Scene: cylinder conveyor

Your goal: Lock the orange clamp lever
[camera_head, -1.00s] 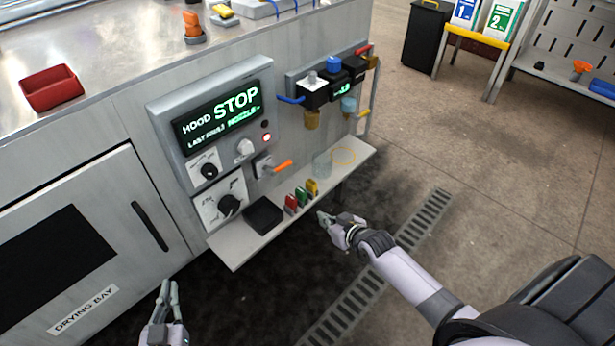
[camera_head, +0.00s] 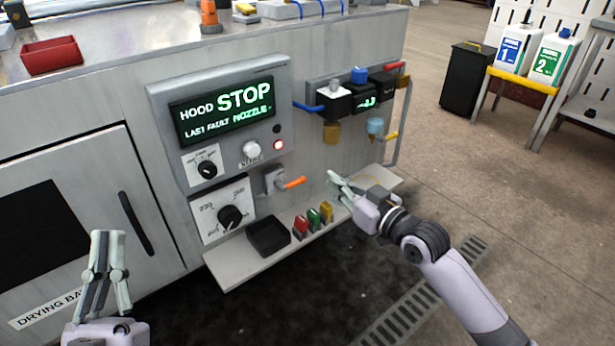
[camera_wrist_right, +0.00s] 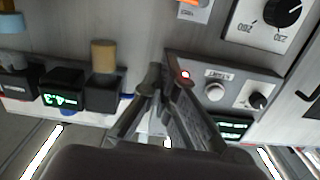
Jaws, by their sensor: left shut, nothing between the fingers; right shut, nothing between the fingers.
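The orange clamp lever (camera_head: 293,182) sticks out to the right from a light metal bracket (camera_head: 273,179) on the cabinet front, below the control panel. Its orange end also shows at the top of the right wrist view (camera_wrist_right: 190,2). My right gripper (camera_head: 334,182) is shut and empty, to the right of the lever and apart from it, above the shelf's right part. Its fingers (camera_wrist_right: 162,75) show in the wrist view. My left gripper (camera_head: 108,238) is shut and empty, in front of the drying bay door, far left of the lever.
The shelf (camera_head: 230,268) below the lever carries a black tray (camera_head: 268,236) and red, green and yellow items (camera_head: 313,219). The hood panel (camera_head: 222,110) reads STOP. A regulator assembly (camera_head: 350,96) with a blue handle is mounted upper right.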

